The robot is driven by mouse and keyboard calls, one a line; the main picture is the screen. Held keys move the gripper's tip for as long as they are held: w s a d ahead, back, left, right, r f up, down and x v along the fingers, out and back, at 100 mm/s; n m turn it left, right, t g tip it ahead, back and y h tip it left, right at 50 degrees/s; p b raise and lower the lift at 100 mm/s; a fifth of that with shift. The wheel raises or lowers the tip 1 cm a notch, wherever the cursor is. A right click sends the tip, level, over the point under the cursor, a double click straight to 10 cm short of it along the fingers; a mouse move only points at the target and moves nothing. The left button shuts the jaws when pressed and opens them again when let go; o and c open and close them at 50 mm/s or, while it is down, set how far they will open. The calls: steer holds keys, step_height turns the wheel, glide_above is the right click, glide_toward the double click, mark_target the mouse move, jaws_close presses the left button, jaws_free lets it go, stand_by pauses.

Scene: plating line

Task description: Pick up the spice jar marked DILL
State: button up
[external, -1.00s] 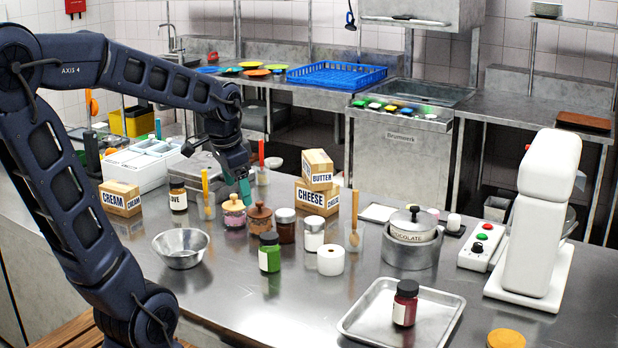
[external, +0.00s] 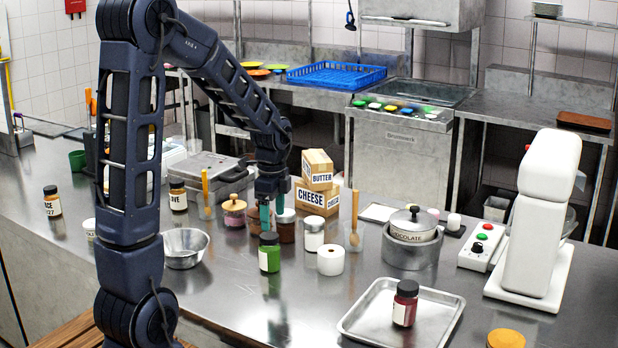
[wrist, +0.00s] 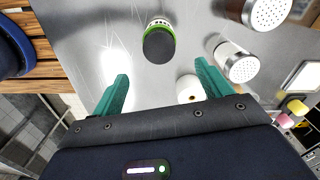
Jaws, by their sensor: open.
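I cannot read DILL on any jar. A jar with green contents, a black lid and a white label (external: 269,254) stands upright on the steel counter. In the wrist view a black-lidded jar with a green band (wrist: 158,42), apparently the same one, lies ahead of my fingertips and between their lines. My gripper (external: 272,218) has green fingers; it is open and empty. In the external view it is over the row of jars, just behind the green jar and in front of a brown jar (external: 286,228). The fingers also show apart in the wrist view (wrist: 162,72).
A pink jar with a wooden lid (external: 234,214), a white shaker (external: 313,236) and a white roll (external: 331,262) stand close around. A steel bowl (external: 185,248) is at left, a tray (external: 440,312) with a red jar (external: 405,304) at right.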

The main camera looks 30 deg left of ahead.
mark_target(271, 247)
step_height(271, 247, down, 6)
steer(key=shift+r, duration=0.25)
steer(key=f, duration=0.2)
steer(key=a+f, duration=0.1)
steer(key=shift+f, duration=1.05)
steer(key=c, duration=1.2)
steer(key=shift+c, duration=0.2)
steer(key=shift+r, duration=0.1)
